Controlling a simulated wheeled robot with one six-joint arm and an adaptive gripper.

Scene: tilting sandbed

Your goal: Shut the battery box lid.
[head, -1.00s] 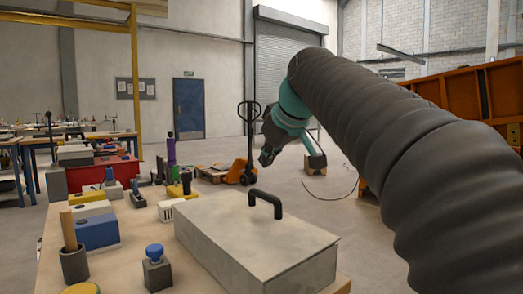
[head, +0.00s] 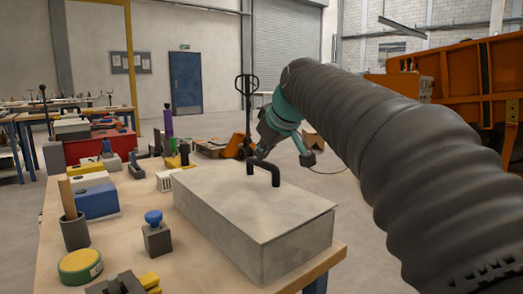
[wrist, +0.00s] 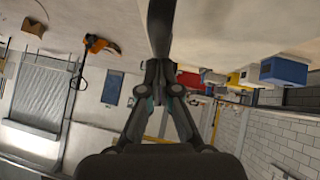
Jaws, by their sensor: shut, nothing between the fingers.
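The battery box (head: 290,255) is a pale grey box on the wooden bench. Its flat lid (head: 235,205) lies over the top; I cannot tell whether a small gap is left at the seam. A black handle (head: 275,177) stands up from the lid's far part. My gripper (head: 262,153) is shut and empty, right at the top of the handle in the head view; whether it touches cannot be told. In the wrist view my gripper's fingertips (wrist: 158,64) are together, close below the dark handle (wrist: 160,25), with the pale lid (wrist: 220,20) around it.
Left of the box stand a blue-knobbed block (head: 155,238), a blue box (head: 98,203), a grey cup (head: 75,232), a green-and-yellow tin (head: 80,266) and a white vented block (head: 168,180). An orange pallet truck (head: 238,145) stands on the floor behind.

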